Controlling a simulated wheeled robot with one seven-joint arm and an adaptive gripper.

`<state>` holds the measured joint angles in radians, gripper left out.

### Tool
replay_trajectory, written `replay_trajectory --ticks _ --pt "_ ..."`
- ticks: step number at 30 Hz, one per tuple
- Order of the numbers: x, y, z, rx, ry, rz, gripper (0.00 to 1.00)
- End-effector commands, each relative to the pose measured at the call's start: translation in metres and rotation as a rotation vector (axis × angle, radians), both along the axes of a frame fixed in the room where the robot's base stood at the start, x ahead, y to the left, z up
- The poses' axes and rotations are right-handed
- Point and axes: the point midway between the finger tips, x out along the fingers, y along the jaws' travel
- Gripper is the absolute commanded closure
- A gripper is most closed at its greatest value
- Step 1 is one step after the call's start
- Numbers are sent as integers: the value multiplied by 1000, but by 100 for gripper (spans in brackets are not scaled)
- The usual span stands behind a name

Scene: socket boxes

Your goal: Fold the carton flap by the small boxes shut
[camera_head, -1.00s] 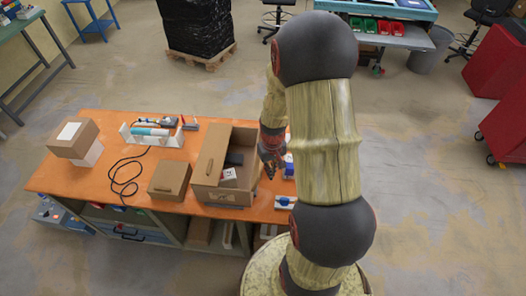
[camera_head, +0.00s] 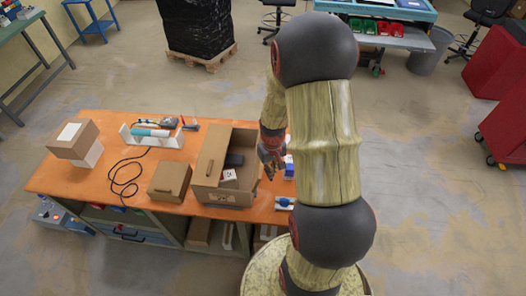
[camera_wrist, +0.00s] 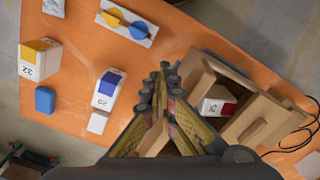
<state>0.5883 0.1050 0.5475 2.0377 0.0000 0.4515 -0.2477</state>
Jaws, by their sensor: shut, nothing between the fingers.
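The open brown carton (camera_head: 223,198) stands on the orange bench in the head view, with a raised flap on its left side. In the wrist view the carton (camera_wrist: 265,118) is at right. A brown panel (camera_wrist: 160,138) shows between my finger linkages and is largely hidden; I cannot tell if it is the flap by the small boxes. Small white boxes with a yellow top (camera_wrist: 38,60) and a blue top (camera_wrist: 109,90) lie left of my gripper. My gripper (camera_wrist: 165,72) is shut and empty, also seen beside the carton's right side in the head view (camera_head: 268,172).
Inside the carton are a red-and-white box (camera_wrist: 216,104) and a dark item (camera_head: 235,159). A plate with yellow and blue knobs (camera_wrist: 126,23), a blue block (camera_wrist: 45,100) and a closed brown box (camera_head: 169,181) are on the bench. A black cable (camera_head: 124,178) lies farther left.

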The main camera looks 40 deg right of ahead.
Motion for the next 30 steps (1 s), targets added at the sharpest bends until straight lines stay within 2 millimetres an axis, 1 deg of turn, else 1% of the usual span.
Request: replay_trajectory --ticks 4,7,30 --pt "1 1 0 0 0 1 100" --pt "7 5 2 0 -1 3 100" --pt "69 59 16 0 0 3 100"
